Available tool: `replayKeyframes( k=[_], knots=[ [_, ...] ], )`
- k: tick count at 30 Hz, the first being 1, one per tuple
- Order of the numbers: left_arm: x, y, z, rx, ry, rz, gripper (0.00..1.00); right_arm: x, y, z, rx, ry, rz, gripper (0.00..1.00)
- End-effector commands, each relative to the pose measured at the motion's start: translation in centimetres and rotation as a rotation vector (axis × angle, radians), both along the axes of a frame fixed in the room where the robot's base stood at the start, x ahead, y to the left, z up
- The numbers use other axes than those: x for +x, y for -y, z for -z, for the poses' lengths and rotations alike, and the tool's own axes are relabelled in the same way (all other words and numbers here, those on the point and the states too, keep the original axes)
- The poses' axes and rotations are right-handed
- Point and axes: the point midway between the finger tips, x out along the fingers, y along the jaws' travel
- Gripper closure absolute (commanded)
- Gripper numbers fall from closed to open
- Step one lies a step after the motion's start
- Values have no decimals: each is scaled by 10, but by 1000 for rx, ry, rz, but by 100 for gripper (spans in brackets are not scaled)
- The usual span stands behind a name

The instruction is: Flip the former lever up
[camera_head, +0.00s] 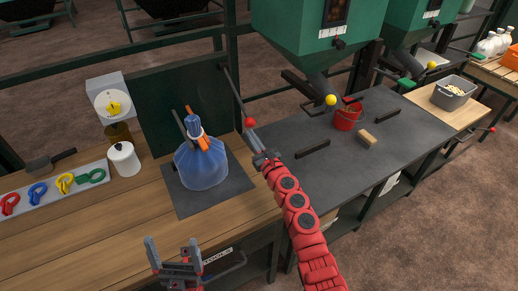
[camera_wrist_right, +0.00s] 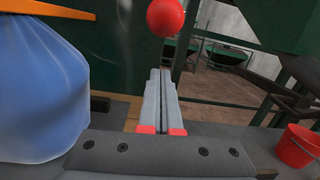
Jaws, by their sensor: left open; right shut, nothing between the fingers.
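A dark lever rod ending in a red ball (camera_head: 250,122) slants down from the green frame post, with the ball at its lower end. In the right wrist view the red ball (camera_wrist_right: 165,17) is just beyond and above my fingertips. My right gripper (camera_head: 251,135) is shut and empty, its tips just below the ball; I cannot tell whether they touch. Its closed fingers fill the middle of the right wrist view (camera_wrist_right: 161,72). My left gripper (camera_head: 173,252) is open and empty, low over the front edge of the wooden bench.
A blue bag (camera_head: 201,168) with an orange clip (camera_head: 203,143) stands on a dark mat left of my right gripper. A white canister (camera_head: 124,159) and coloured clips lie further left. A red bucket (camera_head: 347,117) stands on the grey table to the right.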

Motion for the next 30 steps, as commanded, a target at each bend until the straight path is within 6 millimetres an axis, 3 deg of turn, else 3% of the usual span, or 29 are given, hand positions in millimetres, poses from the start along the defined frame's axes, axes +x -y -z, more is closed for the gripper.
replayKeyframes(
  k=[3,7,24,30],
  knots=[
    [0,0,-24,0,1,0,9,-3,-1,-22,-1,0,-2,100],
    [0,0,-37,0,0,0,9,-10,1,-31,-2,-3,-2,100],
    [0,0,-44,0,0,0,9,-15,3,-35,-1,-3,-1,100],
    [0,0,-60,0,0,0,9,-11,3,-46,-13,-22,-3,100]
  ],
)
